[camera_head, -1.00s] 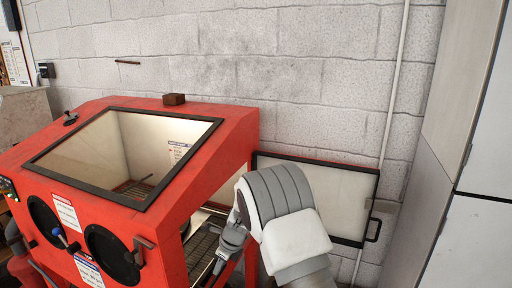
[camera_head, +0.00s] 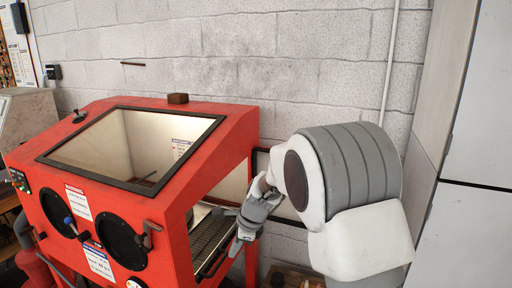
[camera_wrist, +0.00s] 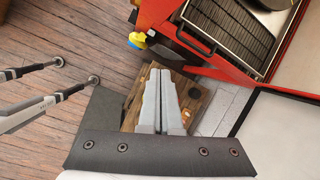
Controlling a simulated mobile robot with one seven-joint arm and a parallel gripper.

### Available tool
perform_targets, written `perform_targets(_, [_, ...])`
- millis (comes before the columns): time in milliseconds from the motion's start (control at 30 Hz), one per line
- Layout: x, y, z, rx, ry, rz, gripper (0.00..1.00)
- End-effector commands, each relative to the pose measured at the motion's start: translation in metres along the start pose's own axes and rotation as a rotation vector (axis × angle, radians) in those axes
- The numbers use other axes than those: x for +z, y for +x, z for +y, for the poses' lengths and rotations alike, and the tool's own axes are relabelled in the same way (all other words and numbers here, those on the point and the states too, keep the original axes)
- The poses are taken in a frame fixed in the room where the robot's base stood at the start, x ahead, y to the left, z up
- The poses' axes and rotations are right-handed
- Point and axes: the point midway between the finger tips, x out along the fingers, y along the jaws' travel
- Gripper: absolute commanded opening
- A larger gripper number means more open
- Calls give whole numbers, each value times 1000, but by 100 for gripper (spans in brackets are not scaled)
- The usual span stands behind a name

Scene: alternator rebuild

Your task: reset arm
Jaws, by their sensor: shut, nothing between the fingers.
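My gripper (camera_head: 240,240) hangs tilted downward just outside the open right side of the red blasting cabinet (camera_head: 180,215). In the wrist view its two grey fingers (camera_wrist: 160,75) are together with nothing between them. My arm's large white and grey link fills the right middle of the head view. It hides most of the cabinet's open side door, whose pale panel shows in the wrist view (camera_wrist: 280,140).
The cabinet's dark grate (camera_wrist: 230,30) shows through the opening. Below the fingers are a wooden box or board (camera_wrist: 195,95) and a yellow bottle (camera_wrist: 137,40). A block wall stands behind; pale panels (camera_head: 475,130) stand at right.

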Motion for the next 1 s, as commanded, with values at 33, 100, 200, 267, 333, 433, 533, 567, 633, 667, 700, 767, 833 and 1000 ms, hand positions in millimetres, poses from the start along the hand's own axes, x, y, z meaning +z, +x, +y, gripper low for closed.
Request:
perform_targets(33, [-3, -22, 4, -17, -66, 1, 0])
perform_targets(100, [-9, -48, 12, -31, -163, 10, 0])
perform_targets(200, [-17, -82, 27, -48, -306, 28, 0])
perform_targets(267, [-22, -102, 37, -59, -391, 42, 0])
perform_targets(333, [-29, -123, 50, -69, -491, 61, 0])
perform_targets(433, [-39, -150, 71, -81, -632, 94, 0])
perform_targets(533, [-50, -174, 95, -88, -771, 133, 0])
perform_targets(567, [-53, -181, 102, -90, -813, 146, 0])
perform_targets(633, [-61, -194, 120, -89, -909, 178, 0])
perform_targets(667, [-64, -200, 127, -88, -951, 193, 0])
perform_targets(700, [-68, -206, 138, -86, -1007, 214, 0])
perform_targets(767, [-75, -216, 154, -81, -1088, 246, 0])
perform_targets(833, [-84, -224, 173, -68, -1180, 285, 0])
perform_targets(1000, [-104, -238, 217, -26, -1390, 385, 0])
